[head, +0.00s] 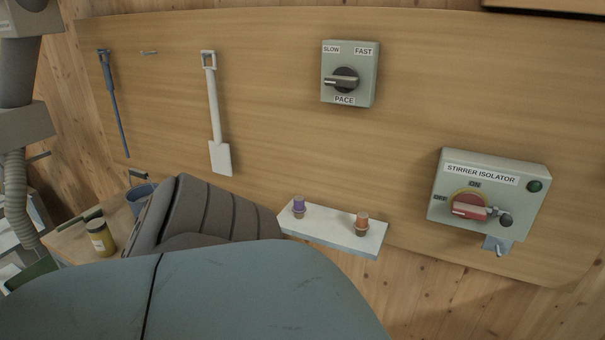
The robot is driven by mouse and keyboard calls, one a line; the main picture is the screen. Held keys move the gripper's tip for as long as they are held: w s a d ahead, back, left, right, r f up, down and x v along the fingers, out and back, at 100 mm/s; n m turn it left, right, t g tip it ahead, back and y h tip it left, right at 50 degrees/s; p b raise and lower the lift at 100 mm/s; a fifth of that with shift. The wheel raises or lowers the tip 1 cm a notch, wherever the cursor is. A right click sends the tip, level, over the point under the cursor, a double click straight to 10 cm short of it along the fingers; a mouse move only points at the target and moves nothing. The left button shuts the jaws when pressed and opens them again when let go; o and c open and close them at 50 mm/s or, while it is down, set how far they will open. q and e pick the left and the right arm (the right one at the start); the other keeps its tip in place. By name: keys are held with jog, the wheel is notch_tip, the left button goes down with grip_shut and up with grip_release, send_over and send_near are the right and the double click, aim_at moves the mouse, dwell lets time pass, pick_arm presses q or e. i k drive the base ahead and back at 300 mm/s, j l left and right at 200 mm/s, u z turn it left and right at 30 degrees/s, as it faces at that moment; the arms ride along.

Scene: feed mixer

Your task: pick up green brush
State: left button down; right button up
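I cannot make out a green brush in the head view. A dark green edge shows at the lower left (32,273), but it is cut off and I cannot tell what it belongs to. Neither of my grippers shows in this view. A large smooth blue-grey shape fills the bottom and hides what lies behind and below it.
A wooden board (270,120) carries a dark long-handled tool (116,110), a white spade (215,115), a pace switch (349,75) and a stirrer isolator (488,200). A small shelf (325,228) holds two stoppered bottles. A yellow jar (101,239) stands lower left.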

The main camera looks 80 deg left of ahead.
aim_at(95, 213)
jog(key=u, duration=3.85)
jog(key=i+j+z, duration=0.1)
jog(key=i+j, duration=0.2)
jog(key=i+j+z, duration=0.1)
jog(key=i+j, duration=0.15)
jog(key=i+j+z, duration=0.25)
jog(key=i+j, duration=0.25)
jog(key=j, duration=0.25)
jog(key=i+j+z, duration=0.1)
jog(key=i+j, duration=0.15)
jog(key=i+j+z, duration=0.1)
jog(key=j, duration=0.4)
jog(key=i+j+z, duration=0.1)
jog(key=i+j, duration=0.2)
jog(key=j, duration=0.15)
jog(key=i+j+z, duration=0.15)
jog(key=j, duration=0.25)
jog(key=i, duration=0.05)
